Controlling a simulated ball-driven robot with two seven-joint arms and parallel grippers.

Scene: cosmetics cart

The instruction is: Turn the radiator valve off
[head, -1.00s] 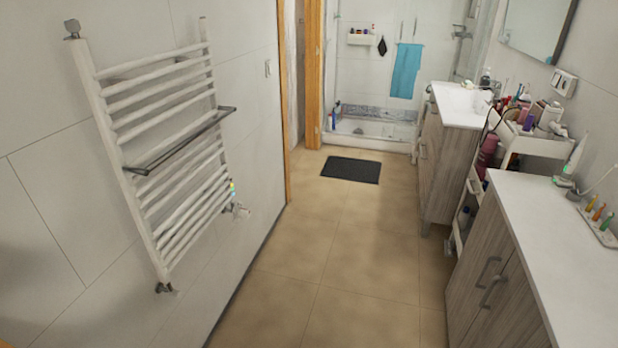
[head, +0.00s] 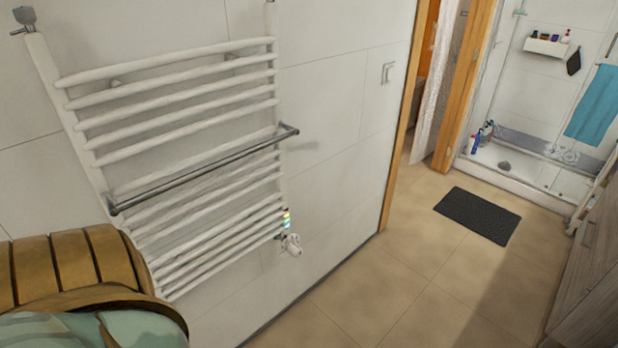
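A white ladder-style towel radiator (head: 180,95) hangs on the left wall, with a grey towel bar (head: 205,168) across its front. A small white valve (head: 291,244) sits at its lower right corner, low on the wall. A strip of coloured marks (head: 286,219) shows just above the valve. The valve's setting is too small to read. Neither of my grippers is in view.
A wooden slatted basket (head: 75,265) with pale green cloth (head: 90,332) fills the lower left, in front of the radiator. Tiled floor (head: 385,285) is clear toward a dark mat (head: 478,215). A wooden cabinet (head: 590,275) stands at the right edge.

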